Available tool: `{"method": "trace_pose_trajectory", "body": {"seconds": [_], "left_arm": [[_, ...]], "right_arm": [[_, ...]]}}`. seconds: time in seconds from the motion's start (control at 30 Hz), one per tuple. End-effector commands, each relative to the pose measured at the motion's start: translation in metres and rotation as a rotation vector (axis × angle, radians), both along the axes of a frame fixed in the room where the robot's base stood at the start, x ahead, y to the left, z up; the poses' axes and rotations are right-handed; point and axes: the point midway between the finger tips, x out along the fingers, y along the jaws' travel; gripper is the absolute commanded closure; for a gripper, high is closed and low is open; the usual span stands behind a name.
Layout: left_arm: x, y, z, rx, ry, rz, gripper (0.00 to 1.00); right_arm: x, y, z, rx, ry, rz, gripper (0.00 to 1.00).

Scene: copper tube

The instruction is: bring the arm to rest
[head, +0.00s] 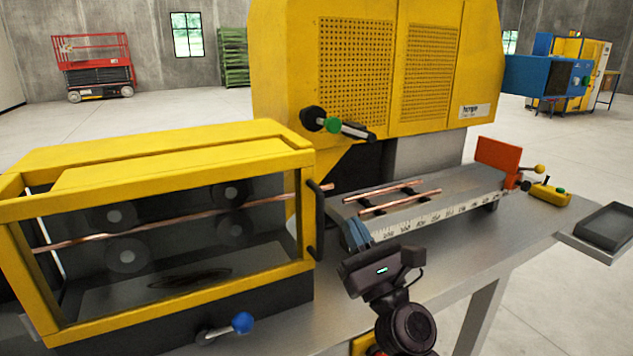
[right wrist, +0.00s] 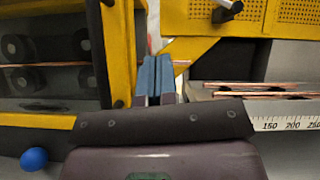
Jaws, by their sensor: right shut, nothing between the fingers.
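My right gripper (head: 357,236) is in front of the left end of the measuring bed, its blue fingers pointing away from me. In the right wrist view its blue fingers (right wrist: 155,78) are together with nothing between them. A long copper tube (head: 160,222) runs through the yellow guarded roller unit (head: 290,130), and its end sticks out on the right. Two short copper tubes (head: 400,202) lie side by side on the measuring bed (head: 455,205), just beyond my right gripper. I cannot tell the exact gap between the fingers and the bed. My left gripper is not in view.
A blue knob (head: 242,322) is at the front left. The front bench is clear.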

Motion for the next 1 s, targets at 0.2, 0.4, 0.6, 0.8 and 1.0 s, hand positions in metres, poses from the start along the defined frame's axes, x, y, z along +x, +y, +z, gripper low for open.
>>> {"method": "trace_pose_trajectory", "body": {"seconds": [0.2, 0.4, 0.6, 0.8, 1.0], "left_arm": [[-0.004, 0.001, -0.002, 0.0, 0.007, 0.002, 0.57], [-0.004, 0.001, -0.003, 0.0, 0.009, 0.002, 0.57], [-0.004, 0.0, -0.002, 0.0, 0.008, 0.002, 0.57], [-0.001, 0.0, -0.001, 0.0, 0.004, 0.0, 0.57], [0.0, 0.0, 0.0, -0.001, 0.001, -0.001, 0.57]], "right_arm": [[-0.048, 0.001, -0.065, -0.681, -0.119, -0.132, 1.0], [-0.097, -0.011, -0.144, -1.35, -0.21, -0.133, 1.0], [-0.157, -0.049, -0.222, -1.981, -0.279, 0.038, 1.0], [-0.218, -0.097, -0.269, -2.411, -0.323, 0.326, 1.0], [-0.26, -0.131, -0.287, -2.619, -0.337, 0.571, 1.0]]}}
